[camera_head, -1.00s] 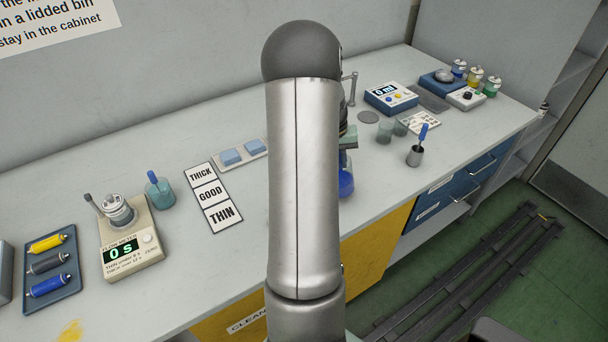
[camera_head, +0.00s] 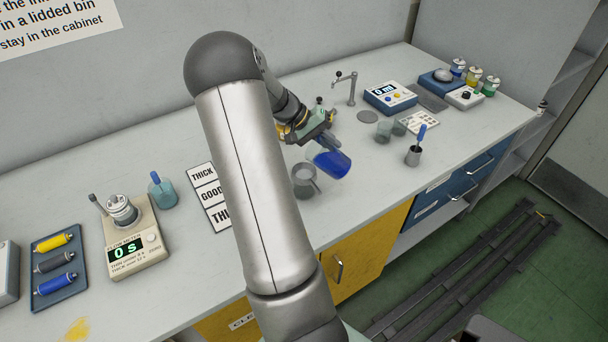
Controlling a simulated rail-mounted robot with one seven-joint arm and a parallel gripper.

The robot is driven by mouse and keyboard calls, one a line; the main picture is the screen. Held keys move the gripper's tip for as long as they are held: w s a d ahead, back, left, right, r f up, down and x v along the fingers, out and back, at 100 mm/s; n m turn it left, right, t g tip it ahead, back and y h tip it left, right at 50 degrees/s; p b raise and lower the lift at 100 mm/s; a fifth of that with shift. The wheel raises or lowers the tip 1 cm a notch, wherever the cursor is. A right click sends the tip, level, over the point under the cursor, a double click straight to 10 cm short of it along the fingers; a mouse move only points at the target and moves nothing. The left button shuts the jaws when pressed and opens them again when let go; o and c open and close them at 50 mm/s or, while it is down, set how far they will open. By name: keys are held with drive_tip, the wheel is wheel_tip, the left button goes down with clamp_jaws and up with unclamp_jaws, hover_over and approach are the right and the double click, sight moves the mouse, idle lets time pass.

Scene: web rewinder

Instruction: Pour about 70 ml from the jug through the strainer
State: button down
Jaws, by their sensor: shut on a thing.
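My gripper (camera_head: 328,140) is shut on the jug (camera_head: 333,163), which looks deep blue, and holds it above the bench, tilted. A grey, round-topped vessel (camera_head: 304,182) stands just left of and below the jug. It looks like a cup with the strainer on it, but the picture is too small to tell the two apart. The jug is close beside it; I cannot tell whether they touch. No stream of liquid shows between them. A blue unit (camera_head: 391,97) at the back shows "0 ml".
My arm hides part of the bench and of the THICK/GOOD/THIN card (camera_head: 207,195). A flow meter (camera_head: 135,250) and a tray of rollers (camera_head: 55,265) are at left.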

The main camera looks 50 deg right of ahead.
drive_tip(key=shift+f+g+h+b, duration=0.45)
drive_tip(key=shift+g+h, duration=0.35)
drive_tip(key=shift+g, duration=0.6)
drive_tip(key=shift+r+g+h+p, duration=0.3)
drive_tip(key=shift+g+h, duration=0.1)
drive_tip(key=shift+g, duration=0.1)
idle(0.4)
drive_tip(key=shift+s+d, duration=0.1)
drive_tip(key=shift+s, duration=0.15)
drive_tip(key=shift+s+d, duration=0.1)
drive_tip(key=shift+s, duration=0.05)
idle(0.4)
drive_tip(key=shift+r, duration=0.15)
idle(0.6)
drive_tip(key=shift+w+r+g+h+b, duration=0.2)
drive_tip(key=shift+r+g+h+b, duration=0.25)
drive_tip(key=shift+g, duration=0.35)
idle(1.4)
